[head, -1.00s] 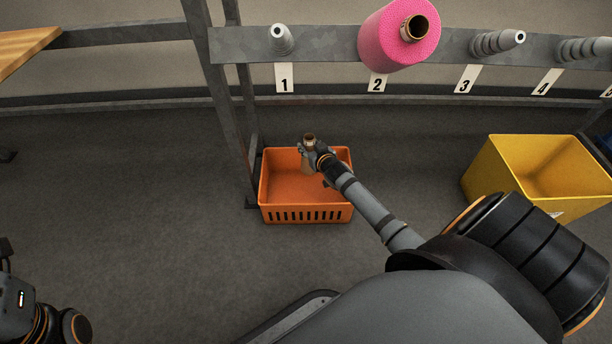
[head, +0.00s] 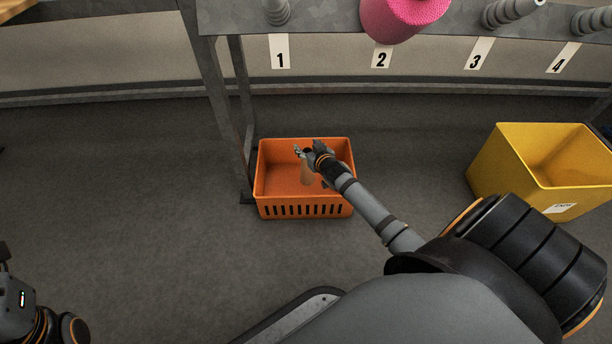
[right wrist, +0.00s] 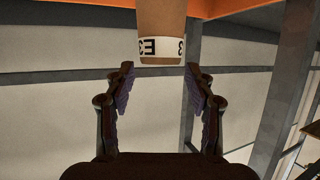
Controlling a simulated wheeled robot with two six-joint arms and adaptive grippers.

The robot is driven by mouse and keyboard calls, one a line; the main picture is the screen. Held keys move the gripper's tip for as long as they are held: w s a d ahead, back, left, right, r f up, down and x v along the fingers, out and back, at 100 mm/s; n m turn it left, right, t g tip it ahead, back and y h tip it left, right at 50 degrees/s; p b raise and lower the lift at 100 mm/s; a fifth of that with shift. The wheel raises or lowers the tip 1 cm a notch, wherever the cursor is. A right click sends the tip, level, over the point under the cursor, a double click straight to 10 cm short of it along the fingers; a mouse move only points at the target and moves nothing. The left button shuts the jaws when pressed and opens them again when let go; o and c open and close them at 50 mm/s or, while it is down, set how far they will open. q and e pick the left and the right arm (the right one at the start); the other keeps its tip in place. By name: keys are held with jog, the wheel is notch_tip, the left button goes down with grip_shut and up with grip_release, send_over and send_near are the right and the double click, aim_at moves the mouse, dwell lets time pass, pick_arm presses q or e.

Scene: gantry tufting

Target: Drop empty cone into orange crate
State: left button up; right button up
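In the right wrist view the cone (right wrist: 162,28) has a white band with dark lettering and lies just beyond the spread fingertips. My right gripper is open, its fingers apart with nothing between them. I cannot tell whether the cone touches the crate floor. Part of my left arm shows at the lower left of the head view; its fingers cannot be made out.
A yellow bin (head: 520,170) stands to the right. A grey metal frame (head: 215,95) rises beside the orange crate, with numbered pegs and a pink cone (head: 402,15) above. The floor left of the crate is clear.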

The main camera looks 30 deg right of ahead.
jog(key=shift+o, duration=0.6)
jog(key=v, duration=1.2)
